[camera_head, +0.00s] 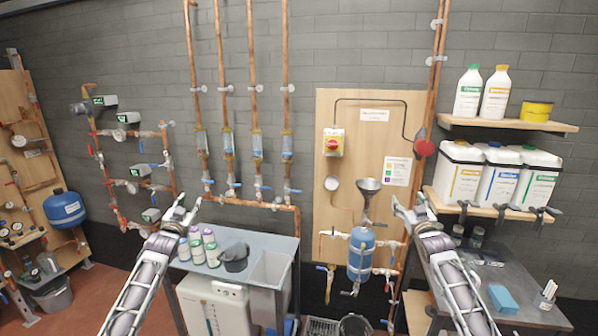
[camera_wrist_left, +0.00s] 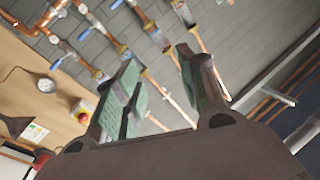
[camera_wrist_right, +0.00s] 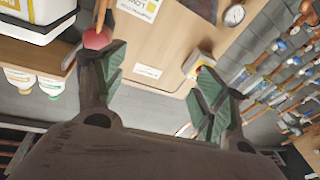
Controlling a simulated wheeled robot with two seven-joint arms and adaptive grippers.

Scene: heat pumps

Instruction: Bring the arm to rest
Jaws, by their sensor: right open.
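My left gripper (camera_head: 180,213) is raised in front of the grey shelf table at the left of the middle. In the left wrist view its two green-padded fingers (camera_wrist_left: 160,90) stand apart with nothing between them. My right gripper (camera_head: 411,213) is raised in front of the right edge of the wooden panel. In the right wrist view its fingers (camera_wrist_right: 160,85) stand apart, with only the background between them. Neither gripper touches anything that I can see.
A wooden panel (camera_head: 345,110) carries a funnel (camera_head: 368,186) and a blue tank (camera_head: 361,250). Shelves with white canisters (camera_head: 460,172) are at the right, above a dark table (camera_head: 500,262). A grey table (camera_head: 240,238) with bottles (camera_head: 211,250) stands at the left. Copper pipes (camera_head: 190,60) line the wall.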

